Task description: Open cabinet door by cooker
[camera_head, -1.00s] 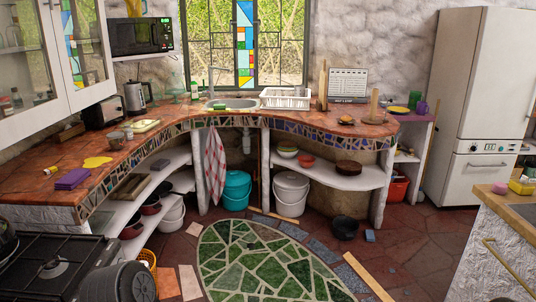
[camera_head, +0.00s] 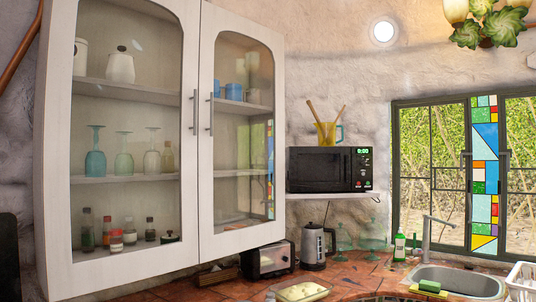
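A white wall cabinet hangs at the left, with two glazed doors, both closed. The left door (camera_head: 188,220) has a vertical metal handle (camera_head: 195,112) near its right edge. The right door (camera_head: 205,60) has a matching handle (camera_head: 211,114) near its left edge. Through the glass I see jars, glasses, bottles and blue cups on shelves. The cooker is not visible in the present view. Neither of my grippers is in view.
Below the cabinet, a toaster (camera_head: 270,259) and a kettle (camera_head: 314,247) stand on the reddish counter (camera_head: 345,279). A microwave (camera_head: 325,170) sits on a shelf right of the cabinet. A sink (camera_head: 460,281) is at the right.

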